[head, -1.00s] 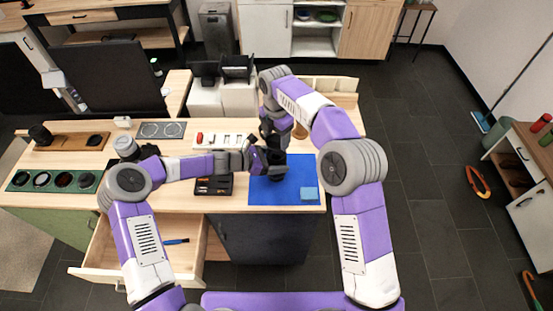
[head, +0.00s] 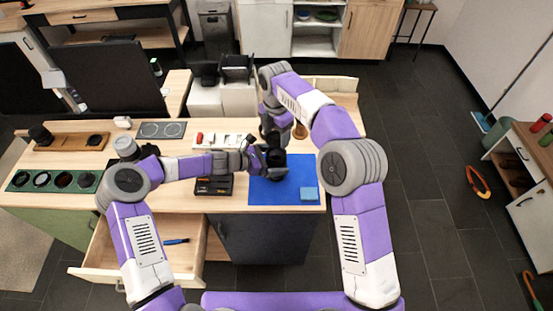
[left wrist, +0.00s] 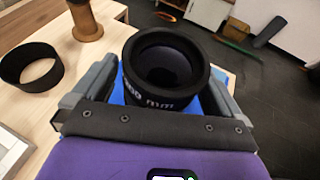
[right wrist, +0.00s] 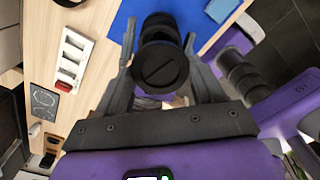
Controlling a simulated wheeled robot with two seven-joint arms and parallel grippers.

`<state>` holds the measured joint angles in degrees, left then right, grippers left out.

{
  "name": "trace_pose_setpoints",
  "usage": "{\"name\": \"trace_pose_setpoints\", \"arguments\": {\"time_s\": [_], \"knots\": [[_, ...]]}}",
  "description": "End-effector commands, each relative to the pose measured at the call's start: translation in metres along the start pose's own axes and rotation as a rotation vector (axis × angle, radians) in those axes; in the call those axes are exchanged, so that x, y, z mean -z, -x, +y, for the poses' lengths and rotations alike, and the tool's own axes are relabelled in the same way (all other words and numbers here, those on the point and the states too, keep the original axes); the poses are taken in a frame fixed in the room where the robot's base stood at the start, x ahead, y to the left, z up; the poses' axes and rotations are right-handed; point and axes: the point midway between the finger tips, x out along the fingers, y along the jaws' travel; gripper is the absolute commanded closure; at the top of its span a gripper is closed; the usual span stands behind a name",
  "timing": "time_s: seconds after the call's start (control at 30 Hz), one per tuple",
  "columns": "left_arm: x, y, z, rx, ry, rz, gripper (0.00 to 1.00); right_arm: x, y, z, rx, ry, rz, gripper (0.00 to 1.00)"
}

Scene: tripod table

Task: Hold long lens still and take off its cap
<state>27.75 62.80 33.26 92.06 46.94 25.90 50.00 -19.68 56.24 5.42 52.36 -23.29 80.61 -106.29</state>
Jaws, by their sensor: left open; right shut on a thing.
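The long black lens (head: 277,158) stands upright over the blue mat (head: 260,195). In the left wrist view the lens (left wrist: 165,75) shows an uncovered dark front and white lettering on its barrel. My left gripper (head: 274,163) is open, with its fingers (left wrist: 150,88) on either side of the lens. My right gripper (head: 267,132) is above the lens, shut on the black round cap (right wrist: 160,66), which shows a slot across its face. The lens (right wrist: 160,27) shows beyond the cap in the right wrist view. Contact at the left fingers is hard to judge.
A black ring (left wrist: 30,68) and a wooden jar (left wrist: 85,20) stand near the lens. A light-blue block (head: 308,193) lies on the mat, with a dark tool tray (head: 214,186) left of it. An open drawer (head: 135,262) sticks out at the front left.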

Motion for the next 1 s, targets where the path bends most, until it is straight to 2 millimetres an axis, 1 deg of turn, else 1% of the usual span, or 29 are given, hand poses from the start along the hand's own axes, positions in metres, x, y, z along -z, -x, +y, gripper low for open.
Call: {"name": "trace_pose_setpoints", "arguments": {"time_s": [0.17,0.3,0.4,0.5,0.6,0.7,1.0], "knots": [[0.0,0.032,0.001,-0.005,0.0,0.002,0.0,0.0,0.0,0.0,0.0,0.0,0.0,0.66],[0.0,0.063,0.001,-0.006,0.0,0.003,0.0,0.0,0.0,0.0,0.0,0.0,0.0,0.66],[0.001,0.083,0.001,-0.005,0.0,0.003,0.0,0.0,0.0,0.0,0.0,0.0,0.0,0.66],[0.0,0.098,0.001,-0.004,-0.001,0.002,0.0,0.0,0.0,0.0,0.0,0.0,0.0,0.66],[0.0,0.109,0.0,-0.002,0.0,0.002,0.0,0.0,0.0,0.0,0.0,0.0,0.0,0.66],[0.0,0.114,0.0,-0.001,0.0,0.001,0.0,0.0,0.0,0.0,0.0,0.0,0.0,0.66],[0.0,0.115,0.0,-0.001,0.0,0.001,0.0,0.0,0.0,0.0,0.0,0.0,0.0,0.66]]}}
